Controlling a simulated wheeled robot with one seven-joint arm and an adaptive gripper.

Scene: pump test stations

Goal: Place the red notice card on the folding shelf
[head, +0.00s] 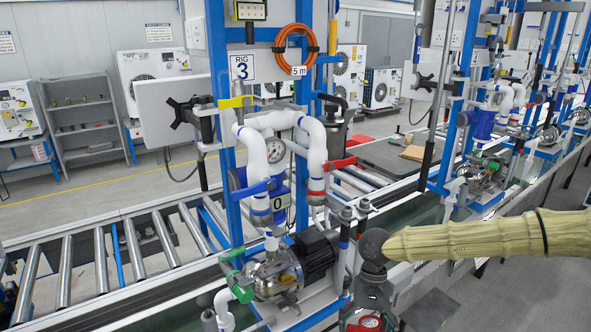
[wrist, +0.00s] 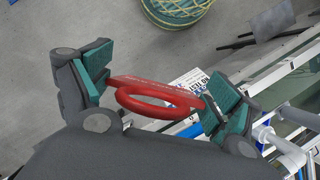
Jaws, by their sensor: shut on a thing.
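My gripper (wrist: 155,92) is shut on the red notice card (wrist: 160,98). In the wrist view the card is seen nearly edge-on, with a red bar and a red loop between the teal finger pads. A white printed patch shows just behind it; I cannot tell whether it belongs to the card. In the head view a red and white part of the card (head: 366,322) shows at the bottom edge, under my gripper. A dark grey flat plate (wrist: 271,18) at the upper right of the wrist view may be the folding shelf; I cannot tell for sure.
The Rig 3 pump station (head: 275,272), with white pipes and blue posts, stands just left of my gripper. A roller conveyor (head: 85,262) runs behind it. A green coil with yellow cord (wrist: 175,15) lies on the grey floor. A grey shelf rack (head: 85,125) stands far back.

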